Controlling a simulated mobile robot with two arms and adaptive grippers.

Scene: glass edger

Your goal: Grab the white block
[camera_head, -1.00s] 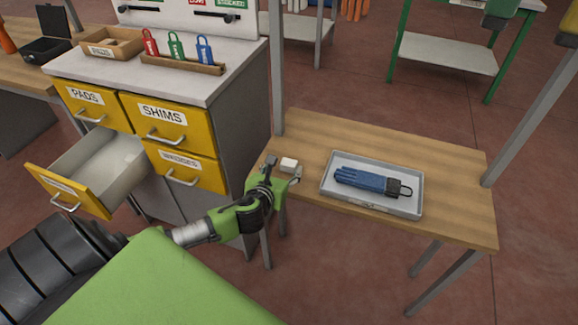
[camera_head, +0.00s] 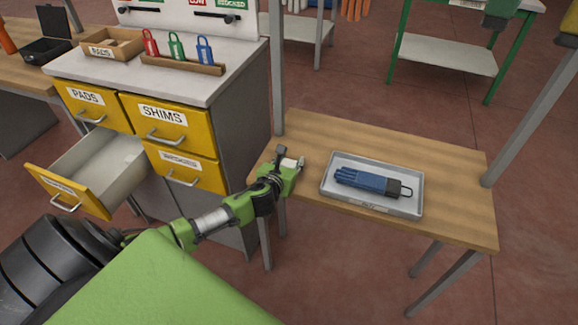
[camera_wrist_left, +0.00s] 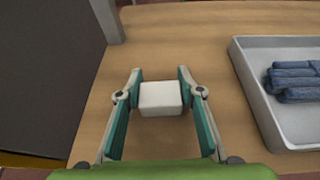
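The white block (camera_wrist_left: 160,98) sits on the wooden table between the two open fingers of my left gripper (camera_wrist_left: 158,92) in the left wrist view. In the head view the block (camera_head: 288,163) is partly hidden by my left gripper (camera_head: 290,160) at the table's left edge. My right gripper is not in view.
A grey tray (camera_head: 333,198) holding a blue glove-like bundle (camera_head: 368,181) lies right of the block. A yellow drawer cabinet stands left, with its lower left drawer (camera_head: 70,188) open. A metal post (camera_head: 278,70) rises behind the table.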

